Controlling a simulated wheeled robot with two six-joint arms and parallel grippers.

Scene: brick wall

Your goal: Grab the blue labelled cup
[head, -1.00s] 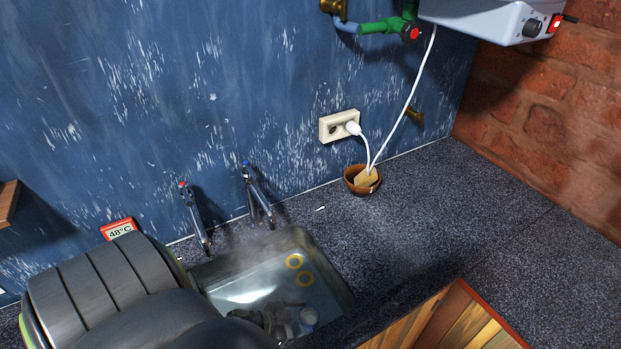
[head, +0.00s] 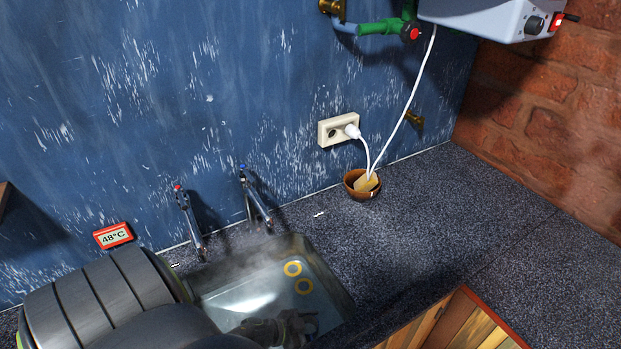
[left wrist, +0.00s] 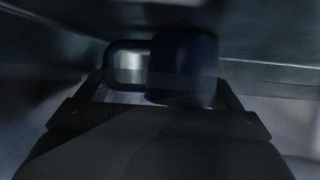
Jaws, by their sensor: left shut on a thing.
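In the left wrist view a dark blue cup (left wrist: 184,66) with a handle on its left sits between the two fingers of my left gripper (left wrist: 162,98). The fingers are shut on it. The view is dim and blurred, and I cannot make out a label. In the head view my left gripper (head: 298,327) is low in the metal sink (head: 333,290), at its front. The cup is hidden there, or too dark to tell from the gripper. My right gripper is not in view.
A red 48°C display (head: 113,236) is at the left. A brown bowl (head: 361,185) stands below the socket (head: 338,128). The right counter is clear.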

